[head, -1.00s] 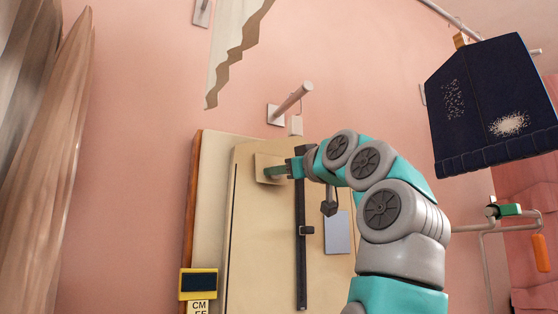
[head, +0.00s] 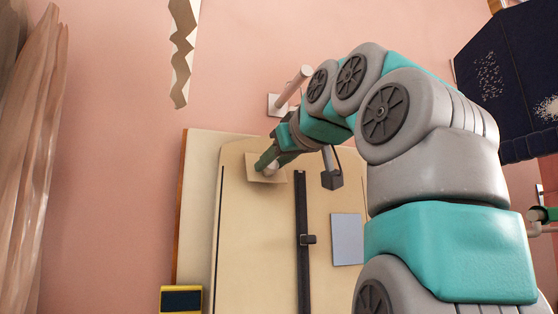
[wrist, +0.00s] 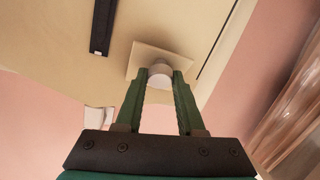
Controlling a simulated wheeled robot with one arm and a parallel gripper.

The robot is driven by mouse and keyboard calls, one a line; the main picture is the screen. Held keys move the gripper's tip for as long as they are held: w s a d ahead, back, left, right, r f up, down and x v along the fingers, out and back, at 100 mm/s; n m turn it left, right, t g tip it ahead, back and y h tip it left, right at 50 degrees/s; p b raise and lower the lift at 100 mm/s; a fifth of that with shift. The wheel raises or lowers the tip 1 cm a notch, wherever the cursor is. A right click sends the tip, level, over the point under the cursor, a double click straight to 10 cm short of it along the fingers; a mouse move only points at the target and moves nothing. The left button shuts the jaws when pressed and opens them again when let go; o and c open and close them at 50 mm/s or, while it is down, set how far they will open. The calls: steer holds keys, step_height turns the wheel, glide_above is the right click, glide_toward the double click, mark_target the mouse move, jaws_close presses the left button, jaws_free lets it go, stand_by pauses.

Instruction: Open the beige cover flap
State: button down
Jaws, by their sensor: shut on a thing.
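The beige cover flap (head: 266,177) is a small square plate on the upper left of a large beige board (head: 265,230). In the wrist view the flap (wrist: 150,57) has a pale round knob (wrist: 160,75) standing out from its middle. My gripper (head: 268,165) is at the flap, with its green fingers on either side of the knob. In the wrist view my gripper (wrist: 159,82) is shut on this knob. The flap looks flat or nearly flat against the board; I cannot tell if there is a gap behind it.
A black vertical rail (head: 302,240) with a small slider runs down the board. A grey-blue plate (head: 347,239) is to its right. A wall peg (head: 295,85) juts out above the board. A dark blue garment (head: 510,75) hangs at right; brown drapery (head: 40,170) hangs at left.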

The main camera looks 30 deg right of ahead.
steer(key=shift+w+f, duration=0.1)
steer(key=shift+f, duration=0.05)
steer(key=c, duration=0.5)
jaws_free()
steer(key=s+a+r, duration=0.1)
steer(key=s, duration=0.6)
steer(key=shift+s+r, duration=0.15)
steer(key=shift+s, duration=0.2)
